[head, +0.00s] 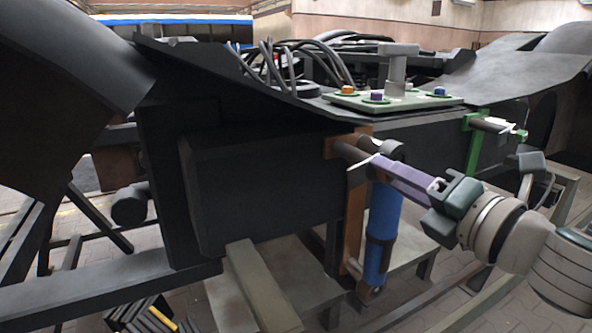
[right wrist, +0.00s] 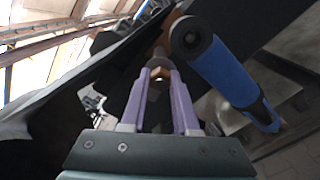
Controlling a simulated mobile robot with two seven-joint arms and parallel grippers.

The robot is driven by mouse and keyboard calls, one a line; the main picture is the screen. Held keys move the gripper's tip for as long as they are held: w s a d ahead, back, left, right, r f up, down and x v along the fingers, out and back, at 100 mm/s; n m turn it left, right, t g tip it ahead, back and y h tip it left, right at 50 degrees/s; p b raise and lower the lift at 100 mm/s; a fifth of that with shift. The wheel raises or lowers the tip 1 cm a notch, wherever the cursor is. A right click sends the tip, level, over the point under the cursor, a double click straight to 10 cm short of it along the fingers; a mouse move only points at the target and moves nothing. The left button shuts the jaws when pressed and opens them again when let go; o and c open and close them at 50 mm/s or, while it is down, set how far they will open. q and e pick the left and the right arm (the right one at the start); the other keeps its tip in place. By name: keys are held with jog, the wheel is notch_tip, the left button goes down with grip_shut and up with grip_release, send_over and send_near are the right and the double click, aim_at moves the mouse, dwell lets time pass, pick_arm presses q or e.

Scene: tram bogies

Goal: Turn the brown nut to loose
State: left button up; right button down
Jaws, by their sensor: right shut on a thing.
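The brown nut (right wrist: 158,74) shows in the right wrist view between the tips of my right gripper's purple fingers, at the end of a dark bolt. My right gripper (head: 374,163) comes in from the right and is shut on it; the fingers hide most of the nut in the head view. The dark bolt (head: 347,152) sticks out from the top of a brown bracket (head: 355,213) on the side of the bogie. In the right wrist view the gripper (right wrist: 160,70) points straight along the bolt. My left gripper is not in view.
A blue damper (head: 383,225) hangs close beside the bracket, just below my fingers. A green bracket (head: 473,147) stands further right. Above, a green plate (head: 400,101) carries several coloured nuts and a grey post (head: 397,68). A beam (head: 262,285) lies at the lower left.

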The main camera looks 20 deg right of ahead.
dwell(0.3)
jog(key=c, duration=0.7)
grip_release()
jog(key=shift+o, duration=0.2)
jog(key=s+b, duration=0.1)
jog(key=s, duration=0.9)
jog(key=shift+d, duration=0.35)
jog(key=shift+w, duration=0.1)
